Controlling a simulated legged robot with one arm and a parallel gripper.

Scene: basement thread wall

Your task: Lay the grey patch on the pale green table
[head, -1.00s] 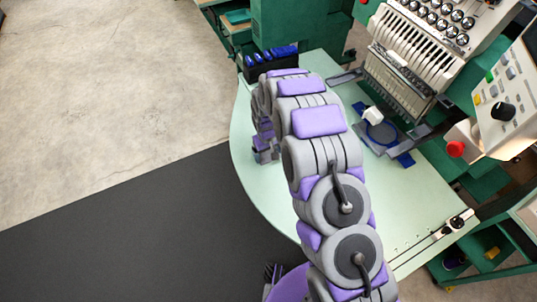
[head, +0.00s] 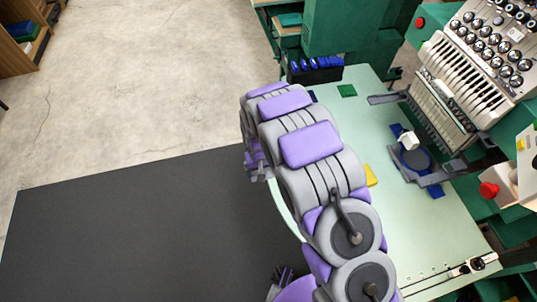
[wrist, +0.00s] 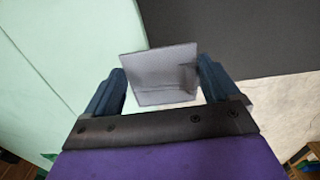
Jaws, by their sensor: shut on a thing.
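The grey patch (wrist: 158,78) is a thin, flat, squarish piece between the two dark blue fingers of my gripper (wrist: 161,67) in the wrist view. My gripper is shut on it and holds it tilted. The pale green table (head: 415,225) is at the right in the head view, partly hidden by my arm. It also shows at the left in the wrist view (wrist: 45,85). In the head view my gripper (head: 258,168) is by the table's left edge, against the dark mat. The patch cannot be made out there.
A green patch (head: 347,90) and a yellow patch (head: 371,176) lie on the table. A black holder with blue items (head: 315,70) is at its back. An embroidery machine (head: 465,75) and a blue hoop (head: 416,160) occupy the right. The table's front is clear.

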